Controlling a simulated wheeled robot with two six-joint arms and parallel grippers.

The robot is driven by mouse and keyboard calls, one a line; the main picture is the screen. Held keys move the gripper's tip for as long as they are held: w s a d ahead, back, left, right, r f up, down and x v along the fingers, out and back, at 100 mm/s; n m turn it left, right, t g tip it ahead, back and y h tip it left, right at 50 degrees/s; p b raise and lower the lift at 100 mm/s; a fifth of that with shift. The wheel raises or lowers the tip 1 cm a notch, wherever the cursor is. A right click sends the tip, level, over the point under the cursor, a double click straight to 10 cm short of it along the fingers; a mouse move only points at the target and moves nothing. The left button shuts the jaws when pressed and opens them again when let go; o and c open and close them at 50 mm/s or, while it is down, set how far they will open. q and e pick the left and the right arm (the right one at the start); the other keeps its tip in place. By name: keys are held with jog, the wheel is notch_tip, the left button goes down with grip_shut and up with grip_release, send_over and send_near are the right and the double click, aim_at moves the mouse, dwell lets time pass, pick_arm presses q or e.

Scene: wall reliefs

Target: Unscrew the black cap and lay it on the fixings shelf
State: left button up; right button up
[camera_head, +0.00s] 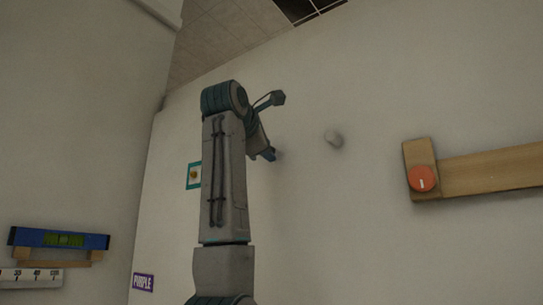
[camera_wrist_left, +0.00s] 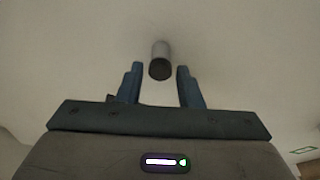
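In the left wrist view a short grey cylinder (camera_wrist_left: 161,49) stands out from a pale wall, with a dark round end (camera_wrist_left: 159,69) that looks like the black cap. My left gripper (camera_wrist_left: 159,78) is open, one finger on each side of the dark end, with gaps between. In the head view my left gripper (camera_head: 266,153) is small and partly hidden by my arm, near the wall. The black cap cannot be made out there. My right gripper is not in view. I cannot tell which shelf is the fixings shelf.
A pale round knob (camera_head: 333,138) sits on the wall right of my gripper. Further right is a wooden rail (camera_head: 490,172) with a red dial (camera_head: 422,178). At left a blue level (camera_head: 60,239) rests on a wooden ledge (camera_head: 50,258), above a white ruler (camera_head: 30,277).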

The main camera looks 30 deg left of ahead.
pick_arm(q)
jog(key=m+t+b, duration=0.1)
jog(key=m, duration=0.5)
jog(key=m+t+h+b, duration=0.1)
jog(key=m, duration=0.4)
jog(key=m+t+b, duration=0.1)
jog(key=m+b, duration=0.1)
jog(key=m, duration=0.4)
jog(key=shift+a+f+m+t+h, duration=0.25)
jog(key=shift+f+m+t+h, duration=0.05)
jog(key=shift+t+h, duration=0.1)
jog(key=shift+c, duration=0.4)
jog(key=shift+d, duration=0.1)
grip_shut()
jog(key=n, duration=0.3)
jog(key=n+g+y, duration=0.1)
jog(key=n, duration=0.2)
jog(key=shift+y, duration=0.3)
